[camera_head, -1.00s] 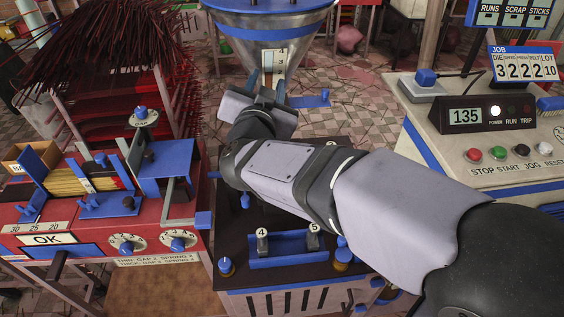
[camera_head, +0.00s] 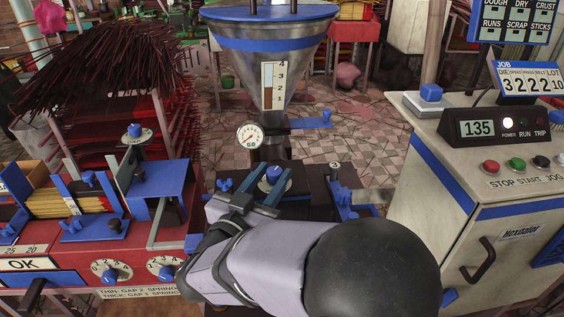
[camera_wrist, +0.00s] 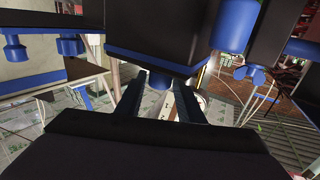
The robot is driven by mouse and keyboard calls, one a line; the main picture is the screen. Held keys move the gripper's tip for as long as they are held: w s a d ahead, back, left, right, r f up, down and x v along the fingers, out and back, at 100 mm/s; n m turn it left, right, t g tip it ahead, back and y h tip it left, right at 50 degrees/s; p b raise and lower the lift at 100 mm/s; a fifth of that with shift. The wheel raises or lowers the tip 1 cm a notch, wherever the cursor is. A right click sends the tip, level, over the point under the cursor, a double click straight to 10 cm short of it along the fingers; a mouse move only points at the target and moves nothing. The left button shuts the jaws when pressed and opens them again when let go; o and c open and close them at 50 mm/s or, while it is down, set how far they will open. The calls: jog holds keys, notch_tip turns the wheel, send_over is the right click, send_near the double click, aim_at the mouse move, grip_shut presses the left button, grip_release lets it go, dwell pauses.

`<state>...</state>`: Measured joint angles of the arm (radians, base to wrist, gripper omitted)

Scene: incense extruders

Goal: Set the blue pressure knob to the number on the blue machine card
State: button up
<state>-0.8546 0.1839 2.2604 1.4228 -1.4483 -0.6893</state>
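The job card (camera_head: 527,82) is a blue and white sign at the upper right, with digits that appear to read 3, 2, 2, 2 and 10; the small headings above include one like PRESS. A round blue-topped knob (camera_head: 272,174) sits on the dark machine body below the hopper; I cannot confirm that it is the pressure knob. My gripper (camera_head: 266,188) is close to it, its fingers apart on either side in this view. In the wrist view my gripper (camera_wrist: 158,92) is open, with a blue cylinder (camera_wrist: 160,82) beyond the fingers. Contact cannot be judged.
A pressure gauge (camera_head: 249,135) is below the steel hopper (camera_head: 268,50). The red bench (camera_head: 60,288) at left carries dials and blue fittings. The control cabinet (camera_head: 440,175) at right shows 135 on its display (camera_head: 478,128). A blue bracket (camera_head: 345,195) is right of my gripper.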

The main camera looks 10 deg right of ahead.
aim_at(277, 168)
jog(key=shift+x, duration=2.9)
jog(key=shift+c, duration=0.3)
jog(key=c, duration=0.7)
